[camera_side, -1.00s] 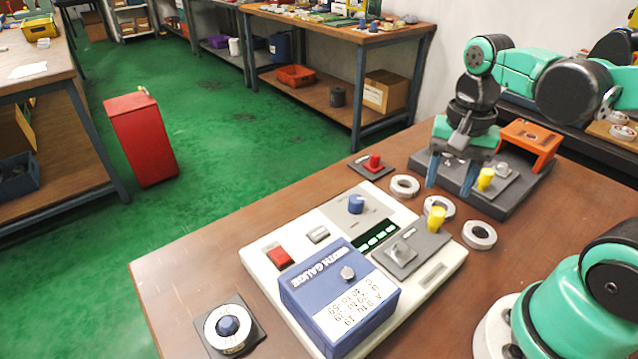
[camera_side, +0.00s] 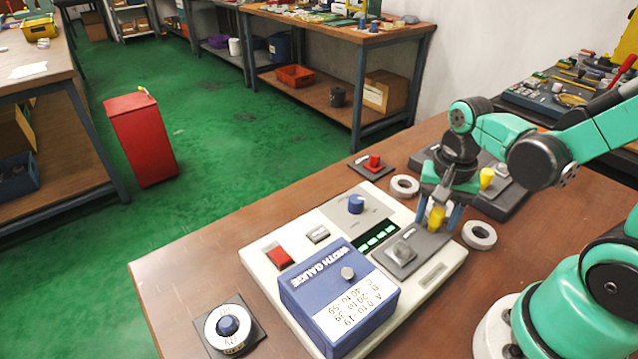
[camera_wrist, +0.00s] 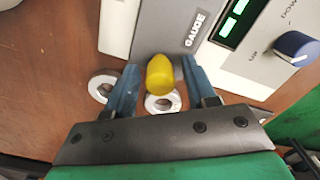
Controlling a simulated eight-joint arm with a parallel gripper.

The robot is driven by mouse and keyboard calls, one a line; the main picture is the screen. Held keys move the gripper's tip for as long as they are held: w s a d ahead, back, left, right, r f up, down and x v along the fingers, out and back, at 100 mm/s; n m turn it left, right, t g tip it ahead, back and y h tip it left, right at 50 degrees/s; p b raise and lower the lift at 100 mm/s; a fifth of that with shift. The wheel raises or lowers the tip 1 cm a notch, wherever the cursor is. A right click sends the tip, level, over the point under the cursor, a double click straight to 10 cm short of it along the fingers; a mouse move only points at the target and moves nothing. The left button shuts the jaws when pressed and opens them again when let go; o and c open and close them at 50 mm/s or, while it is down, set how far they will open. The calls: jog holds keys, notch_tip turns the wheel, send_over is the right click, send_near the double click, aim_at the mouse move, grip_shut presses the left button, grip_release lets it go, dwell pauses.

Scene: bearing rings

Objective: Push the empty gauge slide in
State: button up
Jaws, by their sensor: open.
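The gauge slide (camera_side: 418,246) is a grey plate at the right side of the white width gauge base. A small raised light-grey seat (camera_side: 402,251) shows on it, with no ring visible there. A yellow knob (camera_side: 436,218) stands at the slide's outer end. It also shows in the wrist view (camera_wrist: 160,76), in front of the grey slide (camera_wrist: 180,30) lettered GAUGE. My gripper (camera_side: 438,221) is open, pointing down, with one blue finger on each side of the knob. In the wrist view the fingers (camera_wrist: 160,68) straddle the knob; contact cannot be told.
Metal rings lie near the gripper, one behind (camera_side: 404,186), one to the right (camera_side: 478,235). The blue gauge box (camera_side: 340,295) stands on the base (camera_side: 262,255). A second yellow-knobbed fixture (camera_side: 510,195) is behind. A ring on a black plate (camera_side: 240,346) lies front left.

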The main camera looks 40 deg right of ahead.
aim_at(387, 252)
grip_shut()
jog(key=shift+a, duration=5.85)
grip_release()
jog(key=shift+r, duration=0.1)
notch_tip(387, 252, up, 7)
jog(key=shift+d, duration=0.1)
jog(key=w+d+r+n+t, duration=0.2)
jog(key=w+d+n+t, duration=0.3)
jog(key=n, duration=0.7)
jog(key=shift+d+t, duration=0.5)
jog(key=shift+t, duration=0.6)
